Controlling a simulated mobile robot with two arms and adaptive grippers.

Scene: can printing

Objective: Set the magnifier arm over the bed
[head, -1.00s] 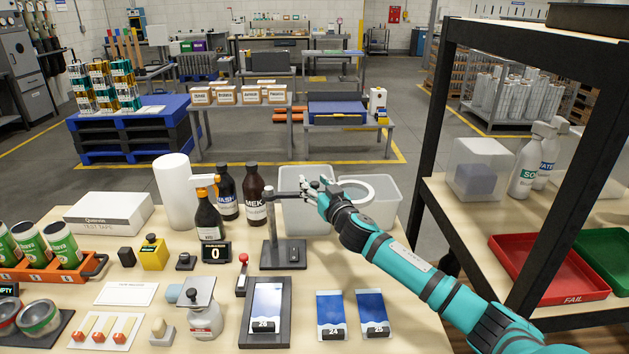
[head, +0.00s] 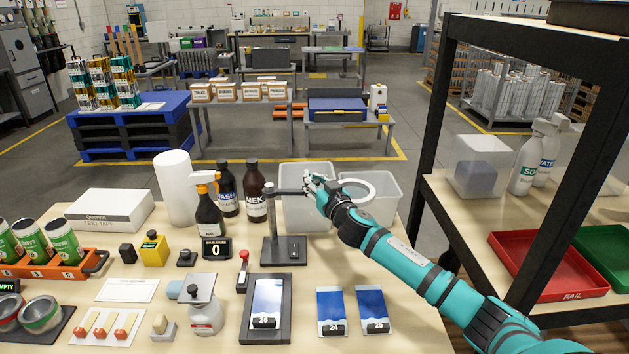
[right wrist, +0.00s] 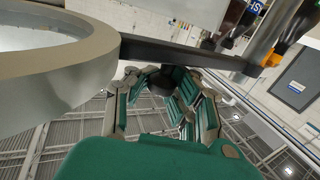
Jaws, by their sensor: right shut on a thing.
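The magnifier stands on a dark base (head: 284,251) with an upright post (head: 270,216). Its horizontal arm (head: 290,192) points right to a pale ring lens (head: 392,188), which is over the clear bins, behind the bed. The bed (head: 246,318) is a dark frame at the front holding a blue and white piece marked 26 (head: 267,298). My right gripper (head: 313,184) is shut on the magnifier arm between post and ring. In the right wrist view the ring (right wrist: 100,62) is left of the gripper, and the bar (right wrist: 180,54) crosses beyond the fingers. My left gripper is not in view.
Clear bins (head: 306,222) stand behind the magnifier. A brown MEK bottle (head: 256,190) and a spray bottle (head: 208,213) are left of the post. Two blue pouches (head: 331,302) lie right of the bed. A dark-framed rack is at right.

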